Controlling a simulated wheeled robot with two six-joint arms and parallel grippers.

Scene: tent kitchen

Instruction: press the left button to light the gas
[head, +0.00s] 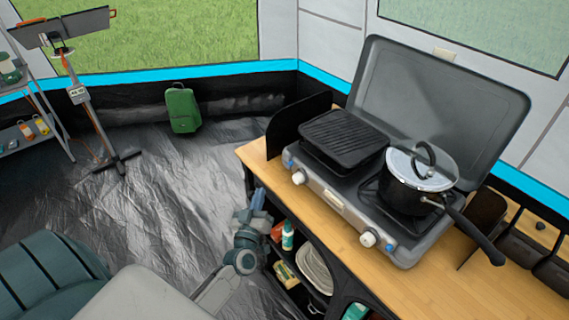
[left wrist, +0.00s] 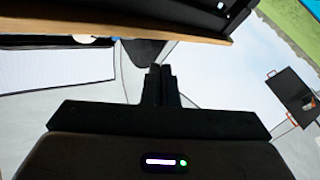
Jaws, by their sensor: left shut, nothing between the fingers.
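The grey camping stove (head: 331,201) stands on the wooden counter with its lid open. At the left end of its front panel is a small blue button (head: 287,162), beside a white left knob (head: 299,177). A white right knob (head: 369,238) and another blue button (head: 391,247) are at the right end. My left gripper (head: 258,198) is below the counter's front left edge, lower than the left button and apart from it. It is shut and empty; its fingertips meet in the left wrist view (left wrist: 160,72). My right gripper is not in view.
A black ridged grill pan (head: 343,136) sits on the left burner and a lidded pot (head: 420,178) on the right. The pot's handle sticks out over the counter (head: 405,285). Shelves with bottles and plates (head: 313,268) are under the counter.

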